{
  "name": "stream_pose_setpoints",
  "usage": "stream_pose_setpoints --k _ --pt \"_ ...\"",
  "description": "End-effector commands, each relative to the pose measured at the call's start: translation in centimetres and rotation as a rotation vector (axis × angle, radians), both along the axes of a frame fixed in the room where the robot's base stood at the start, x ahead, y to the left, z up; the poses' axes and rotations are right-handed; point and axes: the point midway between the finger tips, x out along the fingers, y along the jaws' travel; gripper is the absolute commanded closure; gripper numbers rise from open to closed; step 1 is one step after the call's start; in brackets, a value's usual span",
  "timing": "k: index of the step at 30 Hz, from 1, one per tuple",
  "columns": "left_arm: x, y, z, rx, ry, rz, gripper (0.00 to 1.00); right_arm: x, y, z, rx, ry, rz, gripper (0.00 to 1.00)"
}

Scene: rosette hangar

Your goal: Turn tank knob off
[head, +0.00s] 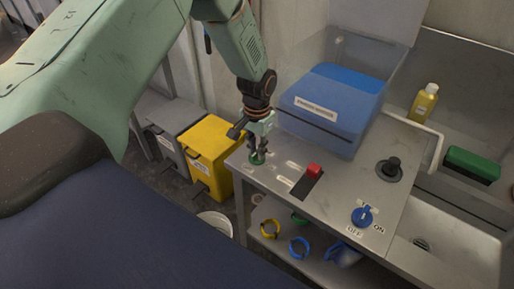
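The tank knob (362,216) is a round blue knob on the front right of the metal counter, with OFF printed below it and ON to its lower right. A pale mark shows at its upper edge; I cannot tell clearly which label it is set to. My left gripper (257,150) points down at the counter's left corner, well to the left of the knob. Its fingertips are at a small round green piece (257,159); whether they grip it is too small to tell. My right gripper is out of view.
On the metal counter (335,205) are a red switch (314,170), a black knob (389,168) and a blue lidded box (325,112). A yellow bottle (424,102) and green sponge (472,165) are at right. Colored rings lie on the shelf below. A yellow bin (207,150) stands left.

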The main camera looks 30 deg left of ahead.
Motion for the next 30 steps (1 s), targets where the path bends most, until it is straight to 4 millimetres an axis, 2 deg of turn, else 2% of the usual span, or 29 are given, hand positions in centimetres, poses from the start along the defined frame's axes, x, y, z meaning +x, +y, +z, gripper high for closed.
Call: stream_pose_setpoints --k 1,5,13,17,30 --pt "0.0 0.0 0.0 0.000 0.000 0.000 0.74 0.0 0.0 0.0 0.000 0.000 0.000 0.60" --pt "0.0 0.0 0.0 0.000 0.000 0.001 0.64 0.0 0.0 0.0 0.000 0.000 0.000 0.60" --pt "0.0 0.0 0.1 0.000 -0.001 0.002 0.64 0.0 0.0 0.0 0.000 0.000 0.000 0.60" --pt "0.1 0.0 1.0 -0.001 -0.002 0.002 0.64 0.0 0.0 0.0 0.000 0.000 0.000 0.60" --pt "0.1 0.0 9.4 0.000 -0.004 0.002 0.64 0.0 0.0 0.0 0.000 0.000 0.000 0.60"
